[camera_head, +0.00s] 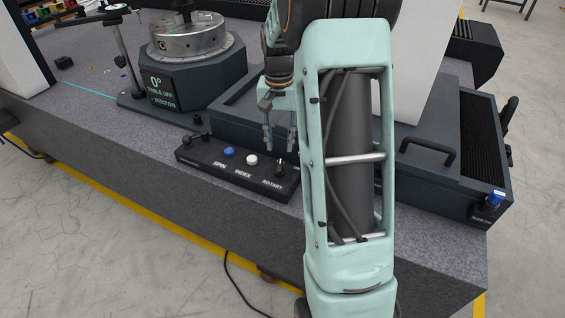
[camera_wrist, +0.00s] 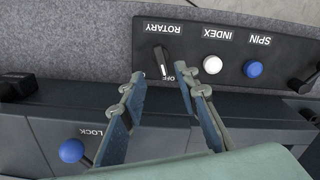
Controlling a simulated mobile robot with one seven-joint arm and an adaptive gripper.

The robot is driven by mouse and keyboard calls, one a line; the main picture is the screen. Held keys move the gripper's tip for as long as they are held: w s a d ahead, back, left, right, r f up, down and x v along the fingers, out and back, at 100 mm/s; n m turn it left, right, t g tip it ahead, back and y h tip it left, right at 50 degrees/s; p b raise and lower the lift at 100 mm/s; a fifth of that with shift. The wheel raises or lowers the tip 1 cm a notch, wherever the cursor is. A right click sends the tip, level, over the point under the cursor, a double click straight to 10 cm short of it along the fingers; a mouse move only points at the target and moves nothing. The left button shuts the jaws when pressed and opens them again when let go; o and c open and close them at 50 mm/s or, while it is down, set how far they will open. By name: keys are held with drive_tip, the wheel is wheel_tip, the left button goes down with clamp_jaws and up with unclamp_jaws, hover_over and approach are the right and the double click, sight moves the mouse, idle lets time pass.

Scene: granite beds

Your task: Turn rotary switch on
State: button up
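The rotary switch (camera_head: 280,167) is a small black knob at the right end of the dark control panel (camera_head: 215,164), above the label ROTARY. In the wrist view the rotary switch (camera_wrist: 161,58) appears with its label upside down; its pale pointer line is directed toward a partly hidden OFF mark. My gripper (camera_head: 279,146) is open and points down over the right end of the panel. In the wrist view my gripper (camera_wrist: 159,72) has its fingertips apart, with the knob just beyond the gap between them. I see no contact with the knob.
A blue SPIN button (camera_head: 229,152) and white INDEX button (camera_head: 252,159) sit left of the switch. Behind stands a round table (camera_head: 187,42) with a display (camera_head: 163,92) reading 0°, TABLE OFF. A blue LOCK knob (camera_wrist: 72,151) is at lower left in the wrist view.

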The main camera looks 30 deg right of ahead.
sight(280, 165)
wheel_tip(280, 165, down, 9)
drive_tip(key=shift+r+b, duration=0.1)
drive_tip(key=shift+b, duration=0.45)
drive_tip(key=shift+c, duration=0.6)
clamp_jaws()
